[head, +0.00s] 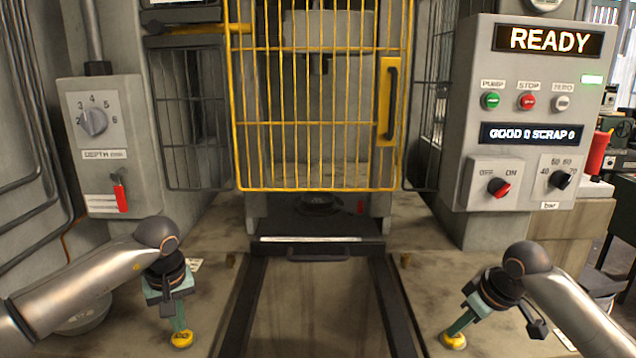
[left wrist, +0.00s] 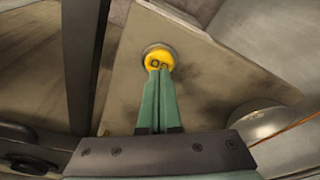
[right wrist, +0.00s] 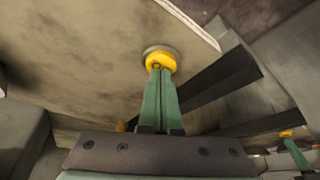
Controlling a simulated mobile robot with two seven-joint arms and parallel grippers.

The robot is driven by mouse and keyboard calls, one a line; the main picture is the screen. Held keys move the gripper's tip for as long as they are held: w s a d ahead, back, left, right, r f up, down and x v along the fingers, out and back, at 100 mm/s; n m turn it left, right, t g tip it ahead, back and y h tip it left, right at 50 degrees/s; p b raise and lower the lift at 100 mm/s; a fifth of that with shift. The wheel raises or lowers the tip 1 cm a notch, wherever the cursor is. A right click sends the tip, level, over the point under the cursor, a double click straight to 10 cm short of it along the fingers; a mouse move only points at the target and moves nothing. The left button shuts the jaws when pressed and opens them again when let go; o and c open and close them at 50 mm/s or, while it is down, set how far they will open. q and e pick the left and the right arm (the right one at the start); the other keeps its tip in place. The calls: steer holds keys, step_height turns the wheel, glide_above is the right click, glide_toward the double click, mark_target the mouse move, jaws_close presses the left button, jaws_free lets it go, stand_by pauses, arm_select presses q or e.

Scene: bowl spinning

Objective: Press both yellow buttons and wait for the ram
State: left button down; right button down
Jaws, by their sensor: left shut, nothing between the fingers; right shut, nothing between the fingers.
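The left yellow button (head: 181,340) is on the table at the front left, and it also shows in the left wrist view (left wrist: 158,57). My left gripper (head: 180,328) is shut and empty, its fingertips at the button's top. The right yellow button (head: 453,341) is at the front right, and it also shows in the right wrist view (right wrist: 160,60). My right gripper (head: 458,329) is shut and empty, its tips at that button. I cannot tell how far either button is pushed in. The ram (head: 320,62) is behind the yellow barred guard (head: 318,122), which is lowered.
The control panel (head: 525,120) at the right reads READY and GOOD 0 SCRAP 0. A depth dial box (head: 98,145) stands at the left. Dark rails (head: 385,310) run between the buttons with a bare tray between them. A bowl (head: 85,318) lies partly behind my left arm.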

steer(key=shift+r, duration=0.7)
arm_select(q)
steer(key=shift+f, duration=0.7)
stand_by(0.6)
steer(key=shift+r, duration=0.1)
stand_by(0.4)
arm_select(e)
steer(key=shift+f, duration=0.7)
stand_by(0.5)
steer(key=shift+r, duration=0.1)
